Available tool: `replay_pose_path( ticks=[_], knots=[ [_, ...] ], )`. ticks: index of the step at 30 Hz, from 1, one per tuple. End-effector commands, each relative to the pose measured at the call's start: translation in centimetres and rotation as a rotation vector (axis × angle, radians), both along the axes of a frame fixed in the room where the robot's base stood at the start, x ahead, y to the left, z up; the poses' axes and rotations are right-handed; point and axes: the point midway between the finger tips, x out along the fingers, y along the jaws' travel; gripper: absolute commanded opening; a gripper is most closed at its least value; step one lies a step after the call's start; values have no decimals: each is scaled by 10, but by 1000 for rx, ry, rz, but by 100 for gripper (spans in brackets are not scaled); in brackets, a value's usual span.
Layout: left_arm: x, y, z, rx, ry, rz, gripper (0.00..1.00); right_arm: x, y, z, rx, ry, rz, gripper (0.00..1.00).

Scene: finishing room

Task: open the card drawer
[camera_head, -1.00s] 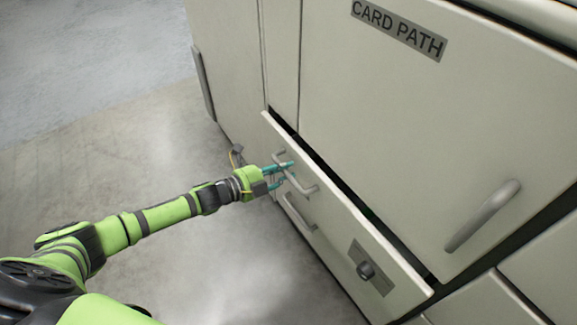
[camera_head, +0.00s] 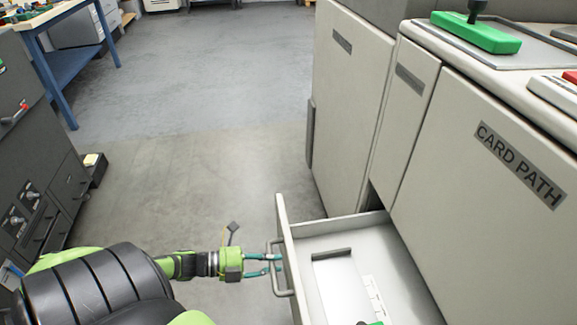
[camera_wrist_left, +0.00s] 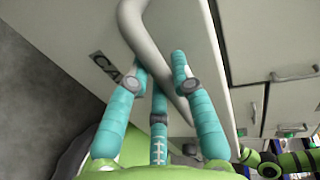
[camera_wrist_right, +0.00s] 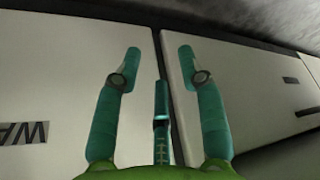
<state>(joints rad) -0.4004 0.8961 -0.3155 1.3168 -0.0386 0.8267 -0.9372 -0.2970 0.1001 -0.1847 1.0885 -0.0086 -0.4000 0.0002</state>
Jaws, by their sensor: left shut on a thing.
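The card drawer (camera_head: 290,245) stands well out from the pale cabinet, its inside in view. Its grey bar handle (camera_head: 277,282) is on the drawer front. My left gripper (camera_head: 272,264) is at this handle, its teal fingers closed around the bar. The left wrist view shows the handle (camera_wrist_left: 138,28) running between the fingers. In the right wrist view my right gripper (camera_wrist_right: 160,62) has its fingers spread with nothing between them, facing pale panels. The right gripper does not show in the head view.
The "CARD PATH" door (camera_head: 490,215) is shut beside the drawer. Inside the drawer lie a dark strip (camera_head: 332,254) and a green item at the picture's bottom edge. A dark machine (camera_head: 40,170) and blue-legged table (camera_head: 75,70) stand left. The floor between is clear.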

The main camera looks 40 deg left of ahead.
Motion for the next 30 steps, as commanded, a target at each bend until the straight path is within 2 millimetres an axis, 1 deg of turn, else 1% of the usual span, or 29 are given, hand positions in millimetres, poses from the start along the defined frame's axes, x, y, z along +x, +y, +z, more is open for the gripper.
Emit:
replay_pose_path(
  ticks=[4, 14, 15, 16, 17, 26, 30],
  knots=[
    [-6, 4, -1, 2, 2, 1, 0, 0, 0, 0, 0, -4, 1, 40],
    [-6, 5, -1, 2, 2, 1, 0, 0, 0, -1, 0, -4, 1, 40],
    [-6, 5, -1, 2, 2, 1, 35, 0, -1, -1, 0, -3, 1, 40],
    [-6, 5, -1, 2, 2, 1, 47, 0, -1, -1, 0, -3, 1, 40],
    [-6, 5, -1, 1, 1, 1, 49, 0, -1, -1, 0, -3, 1, 40],
    [-6, 5, 0, 1, 1, 1, 49, 2, -1, 0, 0, -7, 2, 40],
    [-14, 11, 1, 2, 2, 1, 49, 2, -1, 0, 0, -8, 2, 40]
  ],
)
